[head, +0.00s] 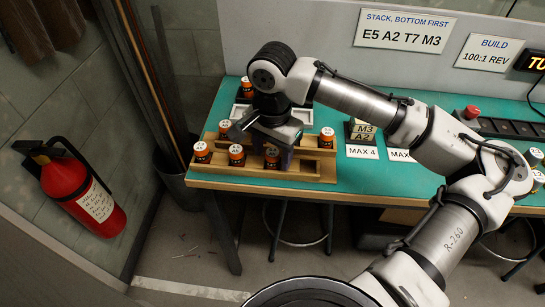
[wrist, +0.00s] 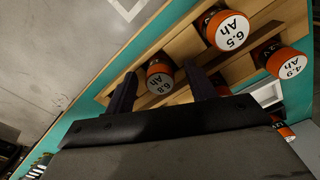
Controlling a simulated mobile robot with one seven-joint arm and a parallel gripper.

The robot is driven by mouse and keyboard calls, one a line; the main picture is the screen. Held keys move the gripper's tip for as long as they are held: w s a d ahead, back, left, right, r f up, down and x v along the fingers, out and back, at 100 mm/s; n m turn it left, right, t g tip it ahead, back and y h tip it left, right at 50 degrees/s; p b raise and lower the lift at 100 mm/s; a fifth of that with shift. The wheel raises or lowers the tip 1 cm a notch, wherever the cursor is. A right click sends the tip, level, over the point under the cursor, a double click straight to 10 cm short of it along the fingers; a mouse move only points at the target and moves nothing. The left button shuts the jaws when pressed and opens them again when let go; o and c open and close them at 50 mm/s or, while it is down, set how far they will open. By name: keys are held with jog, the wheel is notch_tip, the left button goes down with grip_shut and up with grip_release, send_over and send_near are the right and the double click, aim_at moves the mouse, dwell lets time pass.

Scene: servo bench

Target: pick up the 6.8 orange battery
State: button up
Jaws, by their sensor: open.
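The orange battery (wrist: 160,76) with a white top label that appears to read 6.8 Ah stands in the wooden rack (wrist: 181,50), near its front edge. In the head view, it seems to be the front-row battery (head: 272,157) just below my gripper (head: 281,146), which partly covers that area. In the wrist view, my gripper (wrist: 161,72) is open, its two dark fingers appearing on either side of the battery. Whether the fingers are level with the battery or above it, I cannot tell. No contact shows.
A 6.5 Ah battery (wrist: 228,30) and a 4.9 Ah battery (wrist: 287,62) stand close by in the rack. Another battery (head: 327,137) stands at the rack's right end. The green bench top (head: 335,170) has free room.

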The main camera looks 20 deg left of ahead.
jog(key=shift+f, duration=0.4)
jog(key=shift+c, duration=0.4)
jog(key=c, duration=1)
jog(key=shift+c, duration=0.2)
jog(key=shift+r, duration=0.15)
